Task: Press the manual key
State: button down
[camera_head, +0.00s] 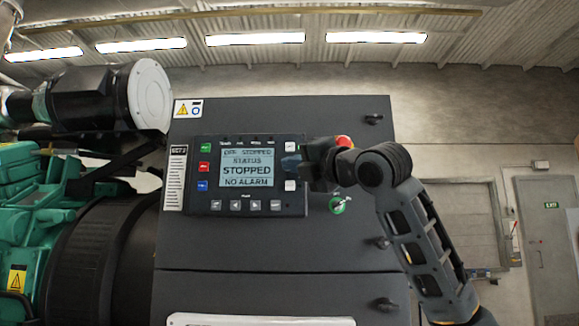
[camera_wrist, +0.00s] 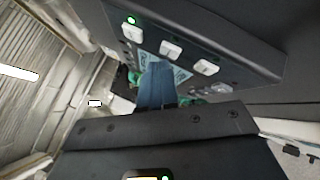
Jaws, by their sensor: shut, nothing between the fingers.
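The controller panel (camera_head: 230,212) is on the dark genset cabinet in the head view. Its screen (camera_head: 246,168) reads OFF STOPPED, STATUS STOPPED, NO ALARM. Green (camera_head: 205,148), red (camera_head: 204,167) and blue (camera_head: 202,185) keys line its left side. Pale keys line its right side and grey ones its bottom. Labels are too small to tell which key is manual. My gripper (camera_head: 288,163) is in front of the panel's right side, hiding part of it. In the wrist view, my shut fingers (camera_wrist: 158,70) point towards the panel beside pale keys (camera_wrist: 171,49); I cannot tell whether they touch.
Cabinet latches (camera_head: 374,119) protrude at the right. Green machinery (camera_head: 60,235) stands at the left. Open floor space lies right, before a door (camera_head: 548,240).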

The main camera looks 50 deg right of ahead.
jog(key=shift+w+d, duration=0.25)
jog(key=shift+d, duration=0.05)
dwell(0.5)
jog(key=shift+s+a, duration=0.55)
jog(key=shift+a, duration=0.15)
jog(key=s+a, duration=0.3)
jog(key=a, duration=0.1)
jog(key=shift+s+a+b, duration=0.35)
jog(key=shift+a+b, duration=0.05)
jog(key=shift+b, duration=0.05)
dwell(1.0)
